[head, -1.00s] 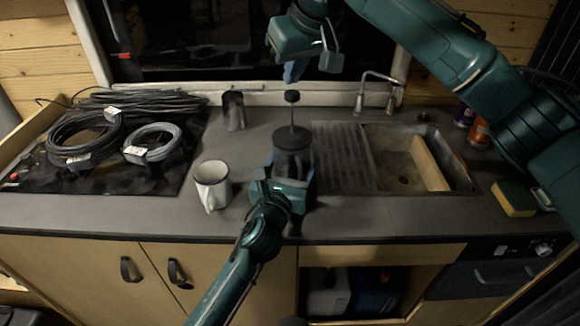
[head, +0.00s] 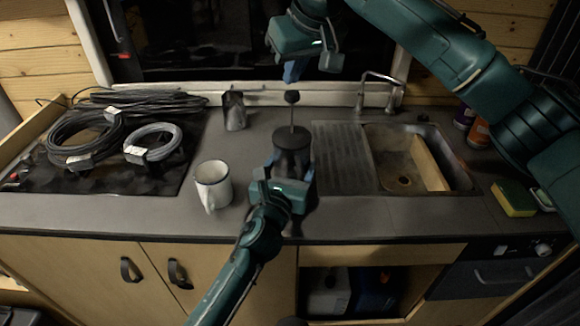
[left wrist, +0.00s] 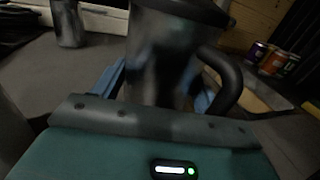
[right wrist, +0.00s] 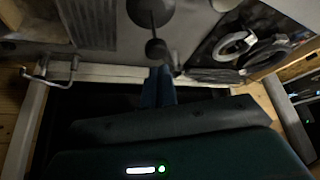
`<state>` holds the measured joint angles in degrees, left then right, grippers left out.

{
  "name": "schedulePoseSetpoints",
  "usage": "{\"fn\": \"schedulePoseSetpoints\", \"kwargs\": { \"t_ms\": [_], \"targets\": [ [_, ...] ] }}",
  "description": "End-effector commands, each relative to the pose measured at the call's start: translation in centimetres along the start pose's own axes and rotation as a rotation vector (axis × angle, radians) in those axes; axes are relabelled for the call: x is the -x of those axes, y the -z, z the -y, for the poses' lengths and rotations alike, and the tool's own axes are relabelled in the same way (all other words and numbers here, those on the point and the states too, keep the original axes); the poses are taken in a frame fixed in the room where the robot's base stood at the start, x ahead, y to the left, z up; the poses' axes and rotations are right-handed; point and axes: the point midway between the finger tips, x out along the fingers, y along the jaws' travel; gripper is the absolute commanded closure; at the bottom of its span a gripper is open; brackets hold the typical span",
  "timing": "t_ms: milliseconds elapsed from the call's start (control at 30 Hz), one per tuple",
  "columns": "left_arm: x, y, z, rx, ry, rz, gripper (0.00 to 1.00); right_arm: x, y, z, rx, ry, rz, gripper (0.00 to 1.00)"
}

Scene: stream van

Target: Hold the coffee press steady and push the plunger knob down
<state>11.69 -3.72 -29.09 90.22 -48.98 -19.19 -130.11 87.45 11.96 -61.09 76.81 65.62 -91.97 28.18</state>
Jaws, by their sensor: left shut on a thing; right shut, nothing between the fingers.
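The coffee press (head: 292,150) stands upright on the counter, dark, with a black lid. Its thin plunger rod rises to a round black knob (head: 292,97). My left gripper (head: 289,178) is shut around the press body from the front; the left wrist view shows the glass body (left wrist: 165,60) between its fingers, with the black handle (left wrist: 228,80) to the right. My right gripper (head: 291,74) is shut and empty, pointing down just above the knob. The knob also shows in the right wrist view (right wrist: 157,50) near the fingertips; I cannot tell whether they touch.
A white mug (head: 213,185) stands left of the press and a metal cup (head: 234,111) behind it. Coiled cables (head: 85,140) lie on the hob at left. The sink (head: 405,165), tap (head: 372,90) and sponge (head: 514,198) are at right.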

Motion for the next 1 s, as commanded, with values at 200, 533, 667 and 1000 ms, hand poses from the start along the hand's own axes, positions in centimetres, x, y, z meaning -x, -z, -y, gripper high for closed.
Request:
{"fn": "schedulePoseSetpoints", "kwargs": {
  "t_ms": [200, 533, 667, 1000],
  "targets": [
    [0.0, 0.2, 0.1, 0.001, 0.001, -0.004, 0.69, 0.0, 0.0, 0.0, 0.0, 0.0, 0.0, 1.0],
    [0.0, 0.2, 0.1, 0.0, 0.001, -0.004, 0.69, -0.7, -0.4, 0.0, -0.001, 0.0, 0.0, 1.0],
    [0.0, 0.2, 0.1, 0.0, 0.001, -0.004, 0.69, -1.2, -0.6, 0.0, -0.001, 0.0, 0.001, 1.0],
    [0.1, 0.2, 0.1, 0.0, 0.001, -0.004, 0.69, -2.4, -1.4, 0.0, -0.001, 0.0, 0.003, 1.0]
  ]
}}
